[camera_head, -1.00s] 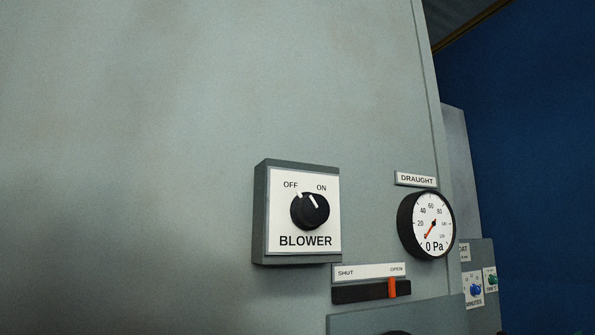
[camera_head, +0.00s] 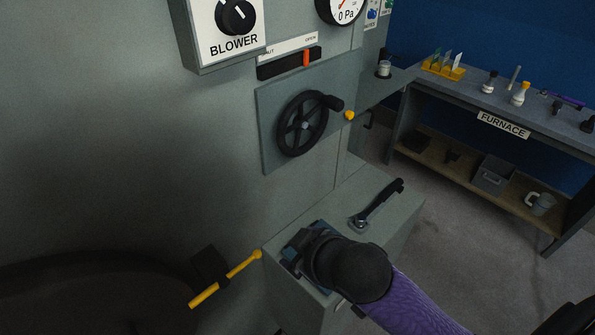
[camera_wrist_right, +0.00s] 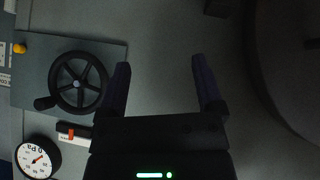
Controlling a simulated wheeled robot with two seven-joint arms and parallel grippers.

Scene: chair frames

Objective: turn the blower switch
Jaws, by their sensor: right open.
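The blower switch is a black round knob (camera_head: 236,17) on a white plate marked BLOWER (camera_head: 234,47), in a grey box on the grey wall. In the head view the top edge cuts it off, and the OFF and ON marks are out of view. My right gripper (camera_head: 299,246) is low in the head view, well below the switch, and its fingers are mostly hidden there. In the right wrist view its two fingers (camera_wrist_right: 161,80) are apart with nothing between them. The switch does not show in the right wrist view. My left gripper is not in view.
Below the switch are an orange SHUT/OPEN slider (camera_head: 306,58) and a black handwheel (camera_head: 303,125). The draught gauge (camera_head: 341,8) is to its right. A lever (camera_head: 377,206) and a yellow rod (camera_head: 226,278) are low near my arm. A furnace bench (camera_head: 405,85) stands right.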

